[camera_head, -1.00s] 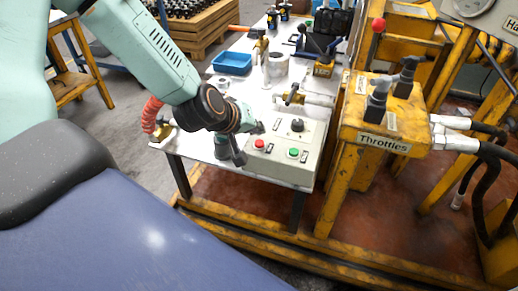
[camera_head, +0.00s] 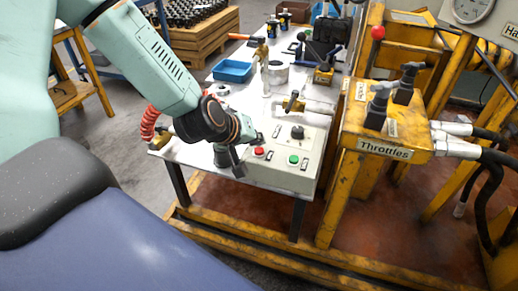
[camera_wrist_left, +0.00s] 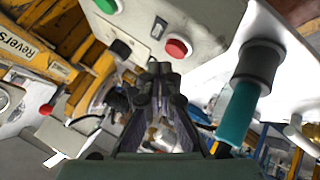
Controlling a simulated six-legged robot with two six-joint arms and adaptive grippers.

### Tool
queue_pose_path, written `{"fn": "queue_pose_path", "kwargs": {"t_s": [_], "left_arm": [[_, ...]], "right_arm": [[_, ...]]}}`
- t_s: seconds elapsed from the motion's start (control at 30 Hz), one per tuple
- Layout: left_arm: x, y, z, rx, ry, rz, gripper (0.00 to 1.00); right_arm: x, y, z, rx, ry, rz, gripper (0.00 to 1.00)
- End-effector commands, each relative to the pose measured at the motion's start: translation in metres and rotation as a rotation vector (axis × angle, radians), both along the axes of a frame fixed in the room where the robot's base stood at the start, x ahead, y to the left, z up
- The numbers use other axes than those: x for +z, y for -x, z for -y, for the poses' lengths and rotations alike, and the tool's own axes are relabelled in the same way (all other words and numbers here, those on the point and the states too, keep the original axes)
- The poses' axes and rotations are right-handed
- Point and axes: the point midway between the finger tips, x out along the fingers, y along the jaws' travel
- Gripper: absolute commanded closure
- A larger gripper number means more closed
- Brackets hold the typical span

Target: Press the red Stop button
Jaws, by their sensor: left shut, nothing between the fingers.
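The red Stop button (camera_head: 259,152) sits on the sloping face of a pale control box (camera_head: 275,176), at its left. A green button (camera_head: 294,160) is to its right and a black knob (camera_head: 297,132) is above. My left gripper (camera_head: 238,168) is just left of the box, close to the red button but apparently not on it. In the left wrist view, the red button (camera_wrist_left: 177,48) lies just beyond the closed fingertips (camera_wrist_left: 159,70), slightly to their right. The fingers are shut and empty. The right gripper is out of view.
The box stands on a white table (camera_head: 205,153) with a blue tray (camera_head: 232,70), valves and tools behind. The yellow Throttles stand (camera_head: 350,140), with black levers, rises close to the right. A teal-and-grey cylindrical part (camera_wrist_left: 245,95) is beside the fingers in the left wrist view.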

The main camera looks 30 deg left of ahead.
Motion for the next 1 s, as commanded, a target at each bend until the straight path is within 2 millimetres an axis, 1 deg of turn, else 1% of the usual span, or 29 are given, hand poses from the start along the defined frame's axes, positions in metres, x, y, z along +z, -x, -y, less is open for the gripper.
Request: {"fn": "queue_pose_path", "kwargs": {"t_s": [0.53,0.8,1.0], "left_arm": [[-0.0003,0.0001,0.0000,0.000,0.000,0.000,1.00],[-0.0089,0.0002,0.0000,-0.001,-0.001,0.000,1.00],[-0.0086,0.0000,0.0000,-0.001,-0.001,0.000,1.00]], "right_arm": [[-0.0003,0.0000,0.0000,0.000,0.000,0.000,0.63],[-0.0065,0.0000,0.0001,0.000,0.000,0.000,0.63],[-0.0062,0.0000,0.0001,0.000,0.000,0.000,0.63]]}}
